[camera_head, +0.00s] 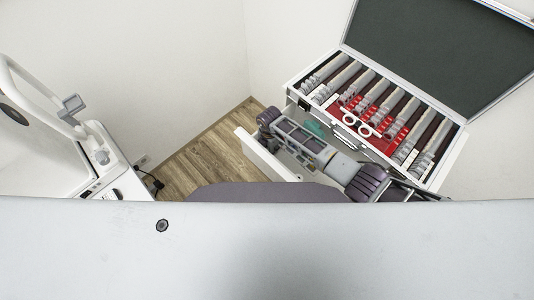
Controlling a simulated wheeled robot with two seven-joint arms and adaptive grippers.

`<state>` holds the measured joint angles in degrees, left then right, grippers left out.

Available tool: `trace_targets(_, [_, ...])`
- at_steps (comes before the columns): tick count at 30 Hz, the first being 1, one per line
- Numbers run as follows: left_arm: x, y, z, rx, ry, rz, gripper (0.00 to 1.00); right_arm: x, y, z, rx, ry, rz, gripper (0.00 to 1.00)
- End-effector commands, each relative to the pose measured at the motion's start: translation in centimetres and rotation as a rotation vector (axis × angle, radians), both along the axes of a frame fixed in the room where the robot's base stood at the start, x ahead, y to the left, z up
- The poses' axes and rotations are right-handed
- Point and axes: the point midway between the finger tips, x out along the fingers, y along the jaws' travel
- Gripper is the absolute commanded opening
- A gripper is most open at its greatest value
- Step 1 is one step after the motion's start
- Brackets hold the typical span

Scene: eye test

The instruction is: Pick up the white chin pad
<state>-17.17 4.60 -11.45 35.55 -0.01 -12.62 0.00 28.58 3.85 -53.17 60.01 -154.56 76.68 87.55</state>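I cannot make out a white chin pad for certain in the head view. A white eye-test device (98,150) with a curved white frame (35,88) stands at the left edge. A small grey part (72,104) sits on that frame. A jointed grey and purple arm (305,142), which looks like my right arm, lies across the middle right, in front of the lens case. Dark linkage (412,190) at its lower right may be my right gripper, but its fingertips are cut off from view. My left gripper is not in view.
An open lens case (463,150) with rows of lenses and a white trial frame (357,124) stands at the right. A white edge (262,155) lies beside the arm. Wooden floor (205,155) shows between. A pale surface (400,250) hides the bottom.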

Motion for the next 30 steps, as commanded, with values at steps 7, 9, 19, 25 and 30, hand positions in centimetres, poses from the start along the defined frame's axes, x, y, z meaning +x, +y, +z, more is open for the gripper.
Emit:
trace_targets(7, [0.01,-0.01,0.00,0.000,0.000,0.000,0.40,0.01,0.01,0.02,0.000,0.000,0.000,0.27])
trace_targets(9, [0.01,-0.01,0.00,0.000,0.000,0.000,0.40,0.01,0.01,0.02,0.000,0.000,0.000,0.18])
trace_targets(19, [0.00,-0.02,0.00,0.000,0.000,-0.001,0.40,0.01,0.01,0.03,0.000,0.000,0.000,0.00])
trace_targets(25, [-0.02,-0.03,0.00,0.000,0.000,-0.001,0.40,0.02,0.01,0.10,0.000,0.000,0.000,0.00])
trace_targets(30, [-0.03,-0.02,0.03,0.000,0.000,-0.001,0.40,0.06,0.04,0.61,0.001,-0.001,0.000,0.00])
